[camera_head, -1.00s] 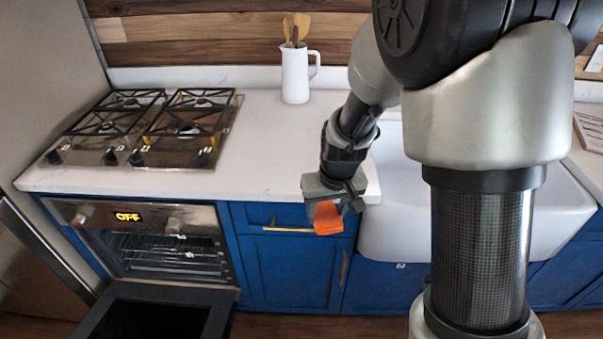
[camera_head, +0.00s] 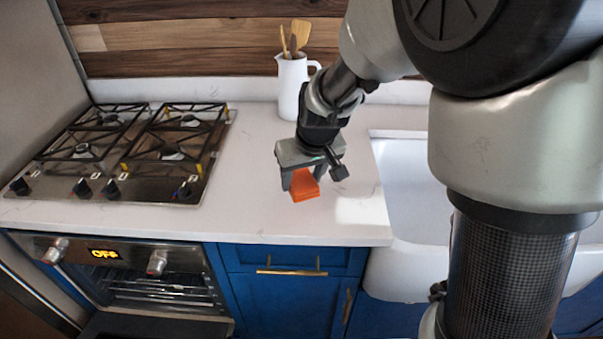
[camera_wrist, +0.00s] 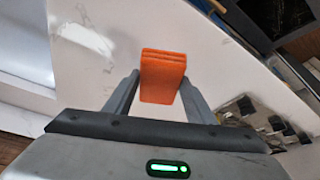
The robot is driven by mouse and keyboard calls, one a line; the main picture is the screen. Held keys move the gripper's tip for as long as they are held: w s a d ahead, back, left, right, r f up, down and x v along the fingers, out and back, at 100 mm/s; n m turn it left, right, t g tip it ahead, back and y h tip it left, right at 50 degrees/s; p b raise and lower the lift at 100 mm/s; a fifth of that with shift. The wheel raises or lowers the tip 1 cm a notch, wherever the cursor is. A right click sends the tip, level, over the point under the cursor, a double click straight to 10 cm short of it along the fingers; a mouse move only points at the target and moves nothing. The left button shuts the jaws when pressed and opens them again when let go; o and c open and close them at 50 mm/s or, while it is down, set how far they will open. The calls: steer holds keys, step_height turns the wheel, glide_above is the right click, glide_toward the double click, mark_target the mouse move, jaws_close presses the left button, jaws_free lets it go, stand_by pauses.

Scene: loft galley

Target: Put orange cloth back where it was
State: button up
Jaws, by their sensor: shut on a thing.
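The orange cloth (camera_head: 304,185) is a small folded block held between the fingers of my gripper (camera_head: 304,180). In the wrist view the cloth (camera_wrist: 162,76) stands out between the two grey fingers of my gripper (camera_wrist: 160,92), which are shut on it. In the head view the gripper and cloth are over the white countertop (camera_head: 250,215), between the stove and the sink. I cannot tell how much room there is between the cloth and the counter.
A gas stove (camera_head: 130,150) is set in the counter at left. A white pitcher (camera_head: 290,85) with wooden utensils stands behind the gripper. A white sink (camera_head: 400,190) lies to the right. The oven (camera_head: 140,280) below has its door open. Counter left of the gripper is clear.

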mark_target(302, 209)
steer(key=shift+f+b, duration=0.5)
steer(key=shift+f, duration=2.55)
steer(key=shift+f, duration=0.15)
steer(key=o, duration=0.9)
steer(key=shift+o, duration=0.2)
